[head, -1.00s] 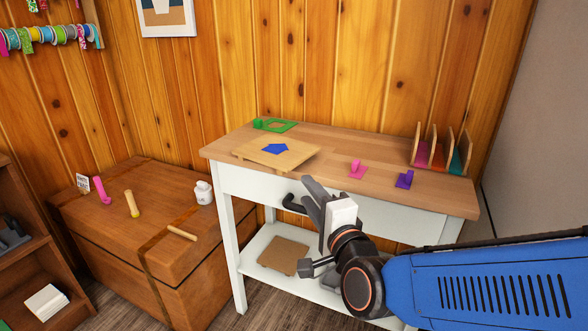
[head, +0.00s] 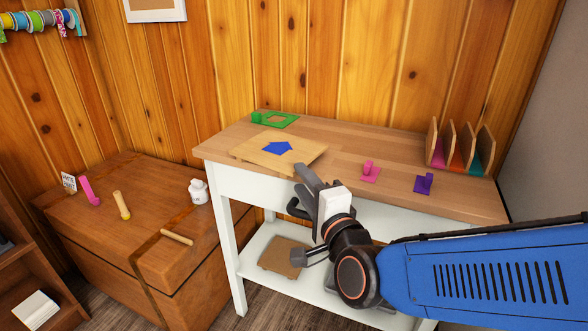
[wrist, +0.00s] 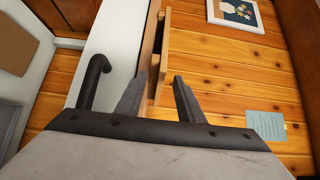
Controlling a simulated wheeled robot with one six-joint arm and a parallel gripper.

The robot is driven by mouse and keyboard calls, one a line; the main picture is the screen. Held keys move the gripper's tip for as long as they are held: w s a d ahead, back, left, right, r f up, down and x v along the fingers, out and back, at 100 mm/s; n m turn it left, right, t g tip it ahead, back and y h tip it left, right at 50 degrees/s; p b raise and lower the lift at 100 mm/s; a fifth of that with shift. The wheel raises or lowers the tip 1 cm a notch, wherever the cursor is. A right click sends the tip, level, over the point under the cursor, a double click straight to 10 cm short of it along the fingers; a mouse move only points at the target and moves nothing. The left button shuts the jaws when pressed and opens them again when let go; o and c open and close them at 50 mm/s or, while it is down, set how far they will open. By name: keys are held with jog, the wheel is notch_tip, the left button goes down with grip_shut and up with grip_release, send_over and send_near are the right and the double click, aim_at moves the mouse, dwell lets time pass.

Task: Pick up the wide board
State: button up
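A wide, light wooden board (head: 258,151) lies on the left part of the tabletop, its near corner close to the front edge. A flat blue arrow-like shape (head: 278,148) lies on it. My gripper (head: 306,180) is in front of the table, near that corner. In the wrist view my gripper (wrist: 158,98) is open and empty, its two fingers apart. There the board (wrist: 164,50) shows edge-on beside the tabletop edge, beyond and between the fingertips in the picture. I cannot tell whether the fingers reach around it.
The tabletop (head: 340,150) also holds a green frame (head: 280,120), pink and purple pieces, and a rack (head: 462,148). A brown board (head: 284,257) lies on the lower shelf. A wooden chest (head: 120,215) stands left.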

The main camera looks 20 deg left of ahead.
jog(key=shift+x, duration=0.95)
grip_shut()
notch_tip(320, 180, up, 2)
jog(key=shift+r, duration=0.25)
